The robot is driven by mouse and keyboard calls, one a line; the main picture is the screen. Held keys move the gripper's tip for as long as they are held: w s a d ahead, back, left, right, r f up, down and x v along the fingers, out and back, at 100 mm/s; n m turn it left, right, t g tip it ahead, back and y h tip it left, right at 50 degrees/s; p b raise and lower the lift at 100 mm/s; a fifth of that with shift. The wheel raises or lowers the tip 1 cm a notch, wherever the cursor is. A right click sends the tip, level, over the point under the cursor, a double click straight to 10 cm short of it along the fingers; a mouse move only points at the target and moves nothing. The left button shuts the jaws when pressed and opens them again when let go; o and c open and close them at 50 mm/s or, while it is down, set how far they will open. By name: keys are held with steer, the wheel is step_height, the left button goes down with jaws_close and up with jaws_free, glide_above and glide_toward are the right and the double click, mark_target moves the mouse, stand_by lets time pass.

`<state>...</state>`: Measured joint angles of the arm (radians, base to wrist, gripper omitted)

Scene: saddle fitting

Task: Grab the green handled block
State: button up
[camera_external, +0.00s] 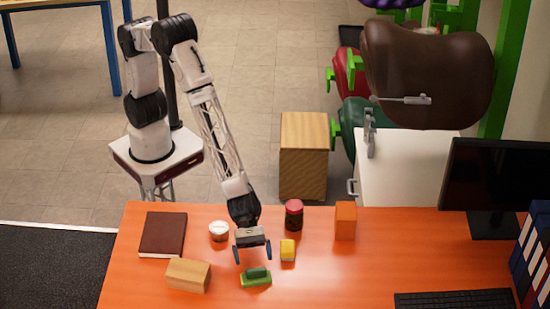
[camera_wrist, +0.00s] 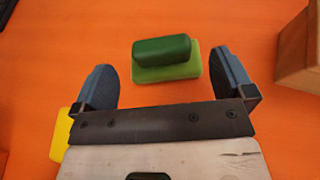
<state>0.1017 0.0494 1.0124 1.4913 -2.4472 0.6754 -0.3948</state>
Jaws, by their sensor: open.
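The green handled block (camera_external: 256,278) lies on the orange table near its front edge in the external view. It has a light green base and a darker green bar on top. In the wrist view the block (camera_wrist: 166,58) lies just beyond my gripper, between the lines of the two fingers. My gripper (camera_external: 253,255) is open and empty, above the table and a little behind the block. In the wrist view the blue-grey fingers of my gripper (camera_wrist: 168,80) stand wide apart, and nothing is between their pads that I can see as held.
A yellow block (camera_external: 287,250) stands right of my gripper, with a red-lidded jar (camera_external: 294,214) behind it. A wooden block (camera_external: 188,275) lies to the left. A brown book (camera_external: 163,234), a white round container (camera_external: 219,231) and an orange box (camera_external: 345,221) also stand on the table (camera_external: 390,265).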

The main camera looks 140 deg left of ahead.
mark_target(255, 273)
steer(key=shift+x, duration=2.55)
steer(key=shift+r, duration=0.1)
steer(key=c, duration=1)
steer(key=shift+o, duration=0.2)
steer(key=shift+r, duration=5)
